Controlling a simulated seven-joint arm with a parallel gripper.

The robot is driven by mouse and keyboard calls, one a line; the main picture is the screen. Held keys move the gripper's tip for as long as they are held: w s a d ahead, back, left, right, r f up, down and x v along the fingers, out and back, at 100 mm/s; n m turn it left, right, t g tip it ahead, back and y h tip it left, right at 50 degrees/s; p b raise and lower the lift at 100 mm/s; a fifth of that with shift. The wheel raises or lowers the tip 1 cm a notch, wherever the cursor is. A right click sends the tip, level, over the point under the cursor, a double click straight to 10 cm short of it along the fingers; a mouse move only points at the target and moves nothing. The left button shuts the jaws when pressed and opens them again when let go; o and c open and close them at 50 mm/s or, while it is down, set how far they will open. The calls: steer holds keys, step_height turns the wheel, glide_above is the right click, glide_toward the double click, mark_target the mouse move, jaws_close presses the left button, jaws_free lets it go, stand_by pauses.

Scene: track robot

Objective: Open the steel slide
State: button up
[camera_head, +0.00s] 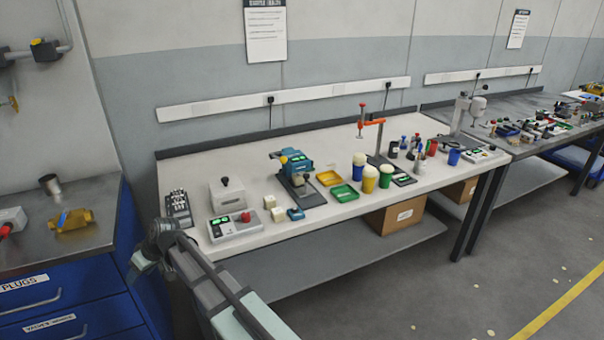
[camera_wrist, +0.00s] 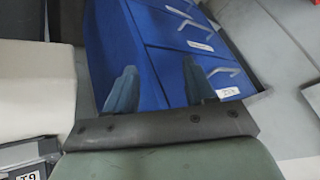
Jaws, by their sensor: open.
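I cannot make out for sure which part is the steel slide. A blue and dark fixture (camera_head: 296,178) with a yellow knob stands on the white-topped bench and may carry it, but its details are too small to tell. My gripper (camera_head: 143,262) is at the bench's front left corner, apart from the fixture. In the wrist view my gripper (camera_wrist: 160,82) has its two fingers spread with nothing between them. Behind them is the blue drawer cabinet (camera_wrist: 120,45), which has bar handles and white labels.
On the bench (camera_head: 330,215) stand a grey box (camera_head: 227,193), a control box with a red button (camera_head: 232,226), a yellow tray (camera_head: 328,178), a green tray (camera_head: 344,193) and several cups. The blue cabinet (camera_head: 75,318) is at left. A cardboard box (camera_head: 396,215) sits below.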

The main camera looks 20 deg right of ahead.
steer(key=shift+t+h, duration=0.3)
steer(key=shift+t, duration=0.2)
steer(key=w+d+r, duration=0.2)
steer(key=w+d, duration=0.1)
steer(key=w+d+r, duration=0.5)
steer(key=w+d, duration=0.1)
steer(key=shift+d+r, duration=0.25)
steer(key=shift+r, duration=0.05)
steer(key=w+d+r+m+h, duration=0.1)
steer(key=w+d+r, duration=0.2)
steer(key=d, duration=0.5)
steer(key=w+d+r, duration=0.2)
steer(key=d, duration=0.7)
steer(key=m+h, duration=0.2)
steer(key=h, duration=0.1)
glide_toward(307, 175)
steer(key=x, duration=0.8)
steer(key=shift+w+f, duration=0.15)
steer(key=shift+w, duration=0.1)
jaws_close()
steer(key=shift+s, duration=0.1)
